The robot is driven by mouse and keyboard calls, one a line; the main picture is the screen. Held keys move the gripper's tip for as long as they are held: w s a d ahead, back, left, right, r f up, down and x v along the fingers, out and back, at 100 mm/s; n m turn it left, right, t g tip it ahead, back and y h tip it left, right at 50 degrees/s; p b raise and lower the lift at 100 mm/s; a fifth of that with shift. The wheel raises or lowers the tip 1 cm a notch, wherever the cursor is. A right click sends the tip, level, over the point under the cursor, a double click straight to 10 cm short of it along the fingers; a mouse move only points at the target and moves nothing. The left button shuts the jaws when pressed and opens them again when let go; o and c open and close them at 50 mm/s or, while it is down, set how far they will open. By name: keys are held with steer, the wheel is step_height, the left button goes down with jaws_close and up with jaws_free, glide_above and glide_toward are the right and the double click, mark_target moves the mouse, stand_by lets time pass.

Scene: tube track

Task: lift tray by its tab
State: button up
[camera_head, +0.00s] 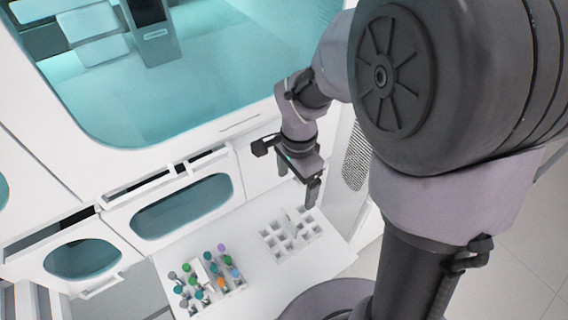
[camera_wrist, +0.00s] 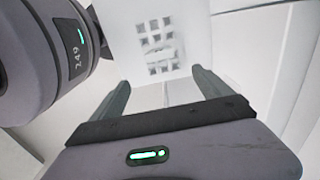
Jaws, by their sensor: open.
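An empty white tray (camera_head: 283,249) with square holes lies on a white shelf. A white upright tab (camera_head: 294,217) stands on it. In the wrist view the tray (camera_wrist: 152,33) is ahead of the jaws, with its tab (camera_wrist: 160,54) low in the middle. A second white tray (camera_head: 240,289) to the left holds several tubes with coloured caps (camera_head: 221,248). My gripper (camera_head: 299,181) is open and empty, pointing down above the far side of the empty tray and apart from it. The wrist view shows nothing between its fingers (camera_wrist: 160,80).
The white shelf (camera_head: 305,268) is bare around the empty tray and to its right. Behind it stands a white cabinet wall (camera_head: 255,165) with teal windows (camera_head: 180,206). A grey mesh vent panel (camera_head: 355,160) is close to the right of my gripper.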

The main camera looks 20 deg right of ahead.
mark_target(292, 214)
steer(key=f+b, duration=0.1)
steer(key=f, duration=0.3)
steer(key=f+b, duration=0.2)
steer(key=f, duration=0.2)
steer(key=f+b, duration=0.2)
steer(key=f, duration=0.2)
steer(key=shift+s+a, duration=0.2)
steer(key=shift+a, duration=0.15)
step_height(292, 214, down, 6)
steer(key=b, duration=0.2)
steer(key=shift+w+a+r+b, duration=0.1)
steer(key=shift+r+b, duration=0.1)
steer(key=shift+b, duration=0.15)
steer(key=shift+r, duration=0.15)
steer(key=c, duration=1.6)
